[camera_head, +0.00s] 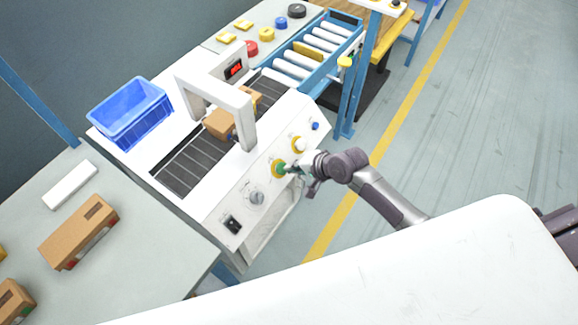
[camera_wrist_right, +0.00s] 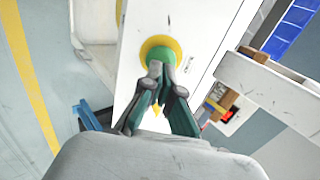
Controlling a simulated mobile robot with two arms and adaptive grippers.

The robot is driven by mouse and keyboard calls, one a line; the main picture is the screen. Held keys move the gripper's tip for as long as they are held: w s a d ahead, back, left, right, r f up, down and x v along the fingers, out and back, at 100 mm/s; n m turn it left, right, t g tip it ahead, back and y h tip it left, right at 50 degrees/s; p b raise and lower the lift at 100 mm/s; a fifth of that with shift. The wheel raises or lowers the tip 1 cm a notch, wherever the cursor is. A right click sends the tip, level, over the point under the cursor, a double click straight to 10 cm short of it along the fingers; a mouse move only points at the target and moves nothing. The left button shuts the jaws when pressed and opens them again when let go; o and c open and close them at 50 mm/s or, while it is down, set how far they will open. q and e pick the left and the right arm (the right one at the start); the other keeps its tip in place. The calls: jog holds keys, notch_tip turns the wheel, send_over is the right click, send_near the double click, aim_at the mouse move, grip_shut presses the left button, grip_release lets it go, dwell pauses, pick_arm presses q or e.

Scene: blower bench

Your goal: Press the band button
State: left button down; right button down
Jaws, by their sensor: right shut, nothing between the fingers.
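A green button in a yellow ring (camera_head: 277,169) sits on the white front panel of the belt machine (camera_head: 222,205). The same button fills the upper middle of the right wrist view (camera_wrist_right: 158,48). My right gripper (camera_head: 289,169) is shut and empty, its fingertips (camera_wrist_right: 156,68) at the button's face and covering part of it. I cannot tell whether they touch it or whether it is pushed in. My left gripper is not in view.
A carton (camera_head: 217,124) is on the belt under the white arch. A blue crate (camera_head: 130,111) stands behind.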

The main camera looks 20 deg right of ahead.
jog(key=shift+x, duration=1)
